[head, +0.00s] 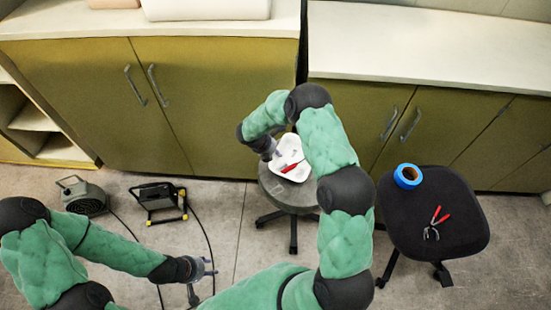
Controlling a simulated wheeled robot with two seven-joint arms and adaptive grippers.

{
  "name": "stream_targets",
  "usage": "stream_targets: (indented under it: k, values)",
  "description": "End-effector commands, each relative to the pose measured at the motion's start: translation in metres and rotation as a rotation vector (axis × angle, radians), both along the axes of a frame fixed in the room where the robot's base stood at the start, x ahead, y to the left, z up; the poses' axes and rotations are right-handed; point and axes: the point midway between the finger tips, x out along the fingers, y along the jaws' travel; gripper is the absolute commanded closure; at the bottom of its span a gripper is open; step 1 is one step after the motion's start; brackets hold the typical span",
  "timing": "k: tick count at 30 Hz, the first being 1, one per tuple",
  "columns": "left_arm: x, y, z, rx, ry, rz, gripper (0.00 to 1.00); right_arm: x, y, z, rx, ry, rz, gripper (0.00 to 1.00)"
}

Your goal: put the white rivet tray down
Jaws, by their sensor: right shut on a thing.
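The white rivet tray (289,147) is a small white dish at the round grey stool (306,199). A red item (291,167) lies in it. My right gripper (271,154) is shut on the tray's left edge, its fingers partly hidden by its own wrist. The tray is over the stool seat; I cannot tell whether it touches the seat. My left gripper (209,268) is low at the lower left, over the floor, empty, with its fingers apart.
A black chair (455,205) at the right holds a blue tape roll (407,176) and red-handled pliers (436,222). Olive cabinets (200,90) stand behind the stool.

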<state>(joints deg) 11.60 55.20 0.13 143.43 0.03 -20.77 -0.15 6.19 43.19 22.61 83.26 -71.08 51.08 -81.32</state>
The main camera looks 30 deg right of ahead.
Motion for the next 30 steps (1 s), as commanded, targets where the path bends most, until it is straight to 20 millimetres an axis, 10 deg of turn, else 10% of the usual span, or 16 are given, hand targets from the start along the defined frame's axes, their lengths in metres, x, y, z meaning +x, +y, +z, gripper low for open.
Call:
stream_targets:
  k: [13,15,30]
  values:
    - [0.0,0.0,-0.009,0.0,0.0,0.0,0.6,-0.001,0.0,-0.022,0.0,0.002,0.0,1.0]
    - [0.0,0.0,-0.009,0.0,0.0,0.0,0.6,-0.002,0.0,-0.023,0.001,0.002,0.0,0.76]
    - [0.0,0.0,-0.002,0.0,0.0,0.0,0.6,-0.001,0.006,-0.007,0.0,0.0,0.0,0.76]
